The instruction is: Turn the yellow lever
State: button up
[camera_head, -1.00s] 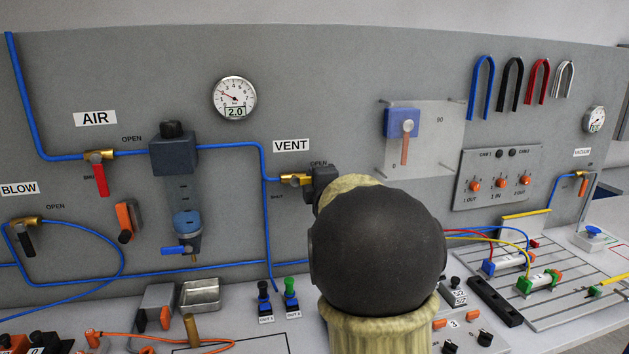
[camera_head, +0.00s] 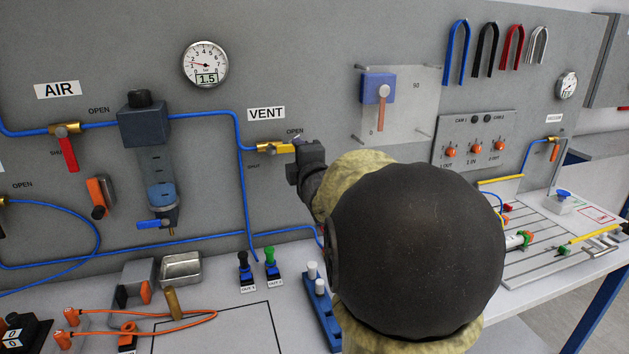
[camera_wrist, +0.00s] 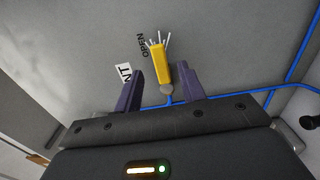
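The yellow lever (camera_wrist: 158,62) shows in the wrist view, pointing up the picture beside the OPEN lettering. A round grey part sits at its lower end. My gripper (camera_wrist: 159,75) is open, with its two purple fingers on either side of the lever. A gap shows on the left of the lever; I cannot tell whether the right finger touches it. In the head view, my gripper (camera_head: 299,160) is at the VENT valve, by its brass-yellow part (camera_head: 276,148). My gripper and arm hide the rest of that valve.
The blue hose (camera_head: 240,190) runs left of the VENT valve. The AIR valve's red lever (camera_head: 68,154) and the blue filter unit (camera_head: 158,165) are further left. A clear plate (camera_head: 410,115) with a blue block stands to the right. The gauge (camera_head: 205,64) reads 1.5.

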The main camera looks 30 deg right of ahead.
jog(key=v, duration=1.1)
jog(key=shift+b, duration=0.45)
jog(key=shift+s, duration=0.1)
notch_tip(320, 180, up, 10)
jog(key=p, duration=1)
